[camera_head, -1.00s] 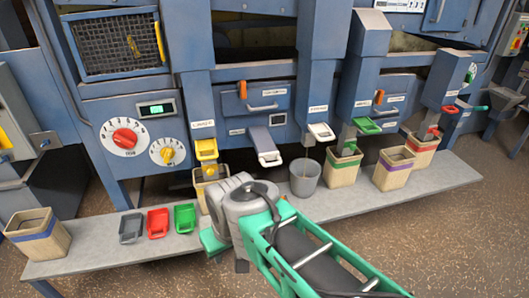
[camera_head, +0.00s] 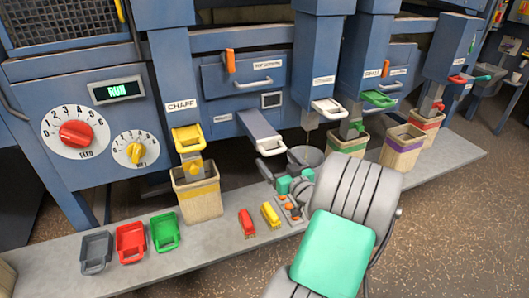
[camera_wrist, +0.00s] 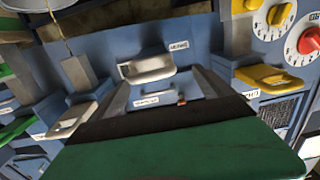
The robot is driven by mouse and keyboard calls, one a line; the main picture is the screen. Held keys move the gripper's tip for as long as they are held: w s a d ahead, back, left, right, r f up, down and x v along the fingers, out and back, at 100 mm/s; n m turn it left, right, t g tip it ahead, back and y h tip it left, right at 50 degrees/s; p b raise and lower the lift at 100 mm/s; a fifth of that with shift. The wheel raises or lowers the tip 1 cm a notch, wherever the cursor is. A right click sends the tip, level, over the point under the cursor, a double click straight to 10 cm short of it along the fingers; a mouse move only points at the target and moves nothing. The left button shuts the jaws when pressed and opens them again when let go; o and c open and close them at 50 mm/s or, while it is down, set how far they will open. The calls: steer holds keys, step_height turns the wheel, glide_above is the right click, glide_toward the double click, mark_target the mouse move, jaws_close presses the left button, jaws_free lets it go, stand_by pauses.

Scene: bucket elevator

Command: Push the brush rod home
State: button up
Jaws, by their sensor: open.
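The brush rod (camera_head: 262,130) appears to be the grey bar with a pale looped end, sticking out of the blue machine below the drawer. Its pale end also shows in the wrist view (camera_wrist: 150,68). My gripper (camera_head: 283,172) is just below and in front of that end in the head view. It is open and empty. In the wrist view the pale end lies ahead, roughly between the grey fingers. A clear gap or contact cannot be told. My arm covers part of the bench behind the gripper.
A yellow chaff spout (camera_head: 188,139) hangs left over a bin (camera_head: 198,200). A white spout (camera_head: 327,108) is on the right. A grey bucket (camera_head: 305,158) stands behind my gripper. Small red (camera_head: 247,223) and yellow (camera_head: 271,215) objects and several trays lie on the bench.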

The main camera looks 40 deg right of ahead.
mark_target(275, 150)
steer(key=shift+h, duration=0.4)
steer(key=x, duration=0.2)
steer(key=d+x, duration=0.1)
steer(key=x, duration=0.4)
steer(key=shift+w+d+r+p, duration=0.1)
steer(key=shift+w+d+p, duration=0.05)
steer(key=shift+d+p, duration=0.2)
steer(key=shift+c, duration=0.3)
